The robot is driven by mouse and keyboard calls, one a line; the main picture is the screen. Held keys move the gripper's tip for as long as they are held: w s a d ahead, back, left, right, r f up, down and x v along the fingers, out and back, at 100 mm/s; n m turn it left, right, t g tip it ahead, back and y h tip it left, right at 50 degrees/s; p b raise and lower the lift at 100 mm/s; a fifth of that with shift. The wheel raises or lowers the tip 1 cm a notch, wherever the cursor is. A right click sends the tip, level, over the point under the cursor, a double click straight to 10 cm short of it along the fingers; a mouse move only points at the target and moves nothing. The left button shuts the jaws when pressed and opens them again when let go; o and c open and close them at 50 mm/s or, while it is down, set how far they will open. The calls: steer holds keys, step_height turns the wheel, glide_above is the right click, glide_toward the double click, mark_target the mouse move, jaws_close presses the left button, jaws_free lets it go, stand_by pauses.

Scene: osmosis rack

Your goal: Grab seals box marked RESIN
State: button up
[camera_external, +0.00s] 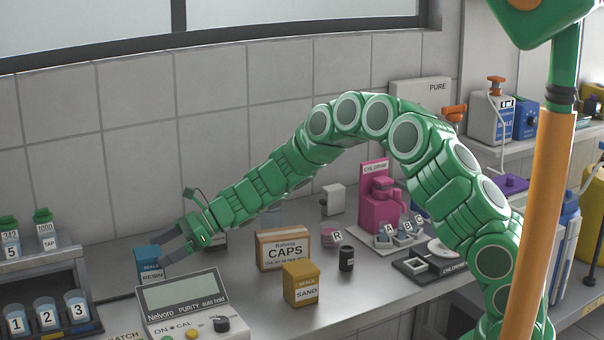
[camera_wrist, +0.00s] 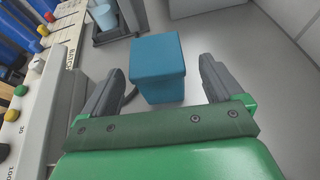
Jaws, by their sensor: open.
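The blue seals box marked RESIN (camera_external: 150,265) stands upright on the counter at the left, behind the purity meter. In the wrist view the blue box (camera_wrist: 158,68) is ahead, between and slightly beyond the two fingertips. My gripper (camera_external: 168,252) is open, with its fingers reaching toward the box. In the wrist view my gripper (camera_wrist: 157,80) shows one grey finger on each side, with gaps to the box. The box's label faces away from the wrist camera. A second seals box, yellow and marked SAND (camera_external: 301,285), stands farther right.
The Nelvoro purity meter (camera_external: 185,302) stands close in front of the blue box. A rack with numbered cups (camera_external: 85,290) is at the left. The CAPS box (camera_external: 283,249) and a dark cylinder (camera_external: 346,259) stand to the right. The counter right of the blue box is clear in the wrist view.

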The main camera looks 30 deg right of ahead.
mark_target(144, 263)
steer(key=x, duration=0.4)
steer(key=shift+s+d+f, duration=0.15)
steer(key=shift+s+f, duration=0.1)
steer(key=shift+f, duration=0.05)
steer(key=shift+w+a+f, duration=0.1)
steer(key=shift+w+a, duration=0.05)
steer(key=shift+a, duration=0.35)
steer(key=c, duration=1.1)
